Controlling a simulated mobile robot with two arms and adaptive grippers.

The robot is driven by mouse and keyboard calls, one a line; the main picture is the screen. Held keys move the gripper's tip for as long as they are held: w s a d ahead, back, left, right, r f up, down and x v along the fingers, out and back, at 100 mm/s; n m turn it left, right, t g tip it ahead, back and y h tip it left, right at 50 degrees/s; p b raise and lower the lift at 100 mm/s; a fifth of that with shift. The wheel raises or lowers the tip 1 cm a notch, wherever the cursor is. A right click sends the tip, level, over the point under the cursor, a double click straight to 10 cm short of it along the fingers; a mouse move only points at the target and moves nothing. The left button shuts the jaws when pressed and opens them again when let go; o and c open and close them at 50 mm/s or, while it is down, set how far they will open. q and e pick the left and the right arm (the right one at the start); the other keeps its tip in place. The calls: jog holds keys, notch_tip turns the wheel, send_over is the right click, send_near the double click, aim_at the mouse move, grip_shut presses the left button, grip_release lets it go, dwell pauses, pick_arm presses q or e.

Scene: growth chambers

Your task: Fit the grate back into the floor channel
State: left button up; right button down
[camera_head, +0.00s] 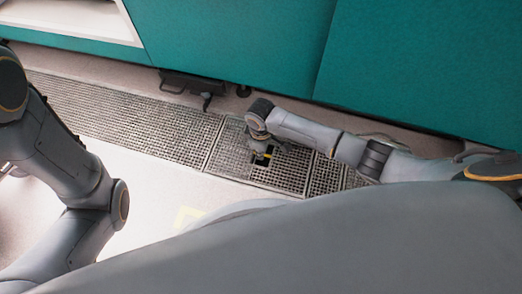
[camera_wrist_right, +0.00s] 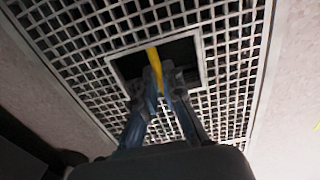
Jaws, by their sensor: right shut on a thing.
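The grate (camera_head: 232,156) is a grey mesh panel lying along the line of the floor channel below my right arm. It has a dark square opening crossed by a yellow bar. The right wrist view shows the grate (camera_wrist_right: 222,62) close up, with the yellow bar (camera_wrist_right: 153,54) in the framed opening. My right gripper (camera_head: 264,152) points down at this opening. Its fingertips (camera_wrist_right: 158,77) are closed on the yellow bar. I cannot tell whether the grate lies flush in the channel; its far edges are partly hidden by my right arm. My left gripper is out of view.
More mesh grating (camera_head: 120,118) runs along the channel to the left, and another section (camera_head: 326,172) lies to the right. Teal cabinets (camera_head: 230,40) stand behind the channel, with a dark bracket (camera_head: 190,84) low at their base. The pale floor (camera_head: 150,180) in front is clear.

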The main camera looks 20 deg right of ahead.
jog(key=c, duration=1.4)
grip_release()
